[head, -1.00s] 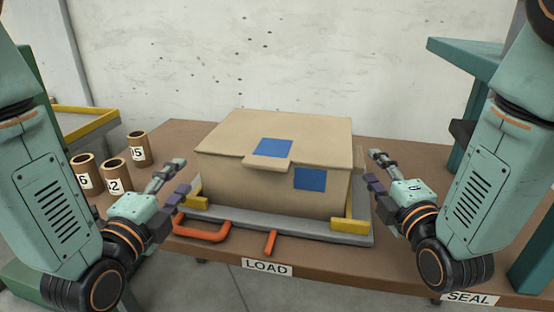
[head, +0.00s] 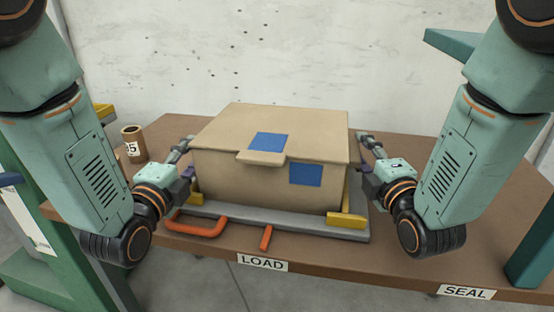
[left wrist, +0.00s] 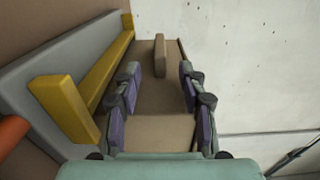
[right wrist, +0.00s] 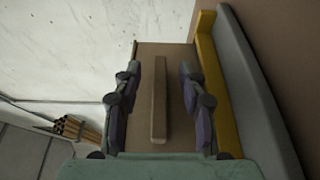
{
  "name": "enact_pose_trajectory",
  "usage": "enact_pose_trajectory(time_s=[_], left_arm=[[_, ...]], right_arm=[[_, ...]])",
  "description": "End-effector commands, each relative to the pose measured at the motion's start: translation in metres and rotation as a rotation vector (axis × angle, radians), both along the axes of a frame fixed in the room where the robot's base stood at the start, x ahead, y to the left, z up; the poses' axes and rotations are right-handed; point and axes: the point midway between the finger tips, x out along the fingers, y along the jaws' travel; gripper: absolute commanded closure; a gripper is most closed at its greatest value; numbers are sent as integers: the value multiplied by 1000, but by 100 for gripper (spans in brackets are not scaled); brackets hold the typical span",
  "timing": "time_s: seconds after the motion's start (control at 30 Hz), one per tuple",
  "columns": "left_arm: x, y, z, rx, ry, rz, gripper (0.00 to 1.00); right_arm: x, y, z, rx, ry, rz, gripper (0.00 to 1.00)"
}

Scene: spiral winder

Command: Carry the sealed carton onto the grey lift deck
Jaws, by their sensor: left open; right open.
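The brown carton (head: 225,178) is closed, with blue patches on its lid and front. It sits level on a grey plate (head: 205,212) with yellow guides and an orange handle. My left gripper (head: 183,160) is open beside the carton's left wall. The left wrist view shows a raised brown strip (left wrist: 161,55) on that wall, between and beyond its fingers (left wrist: 158,92). My right gripper (head: 366,155) is open beside the right wall. In the right wrist view, another strip (right wrist: 159,100) lies between its fingers (right wrist: 158,90). I cannot confirm the lift deck.
The brown table (head: 400,255) carries LOAD (head: 262,262) and SEAL (head: 466,292) labels. A numbered tube (head: 133,143) stands left of the carton. A yellow-edged structure (head: 103,111) shows partly behind my left arm. Teal frame parts (head: 452,47) stand at right.

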Motion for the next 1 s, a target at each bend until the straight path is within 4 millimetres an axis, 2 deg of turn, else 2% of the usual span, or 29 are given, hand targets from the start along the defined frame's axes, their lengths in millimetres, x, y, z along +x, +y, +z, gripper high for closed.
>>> enact_pose_trajectory(time_s=[0.13, 0.3, 0.47, 0.73, 1.0], left_arm=[[25, -5, 0, 0, -2, 0, 58], [42, -9, 0, 0, 0, 0, 58], [49, -10, 0, -1, 1, 0, 58], [50, -11, 0, -1, 1, 0, 58], [50, -10, 0, -1, 1, 0, 80]], right_arm=[[17, 3, 1, -2, -2, 1, 58], [28, 5, 0, -1, -1, 1, 58], [33, 6, 0, 0, 0, 0, 58], [33, 6, 0, 0, 0, 0, 58], [33, 6, 0, 0, 0, 0, 80]])
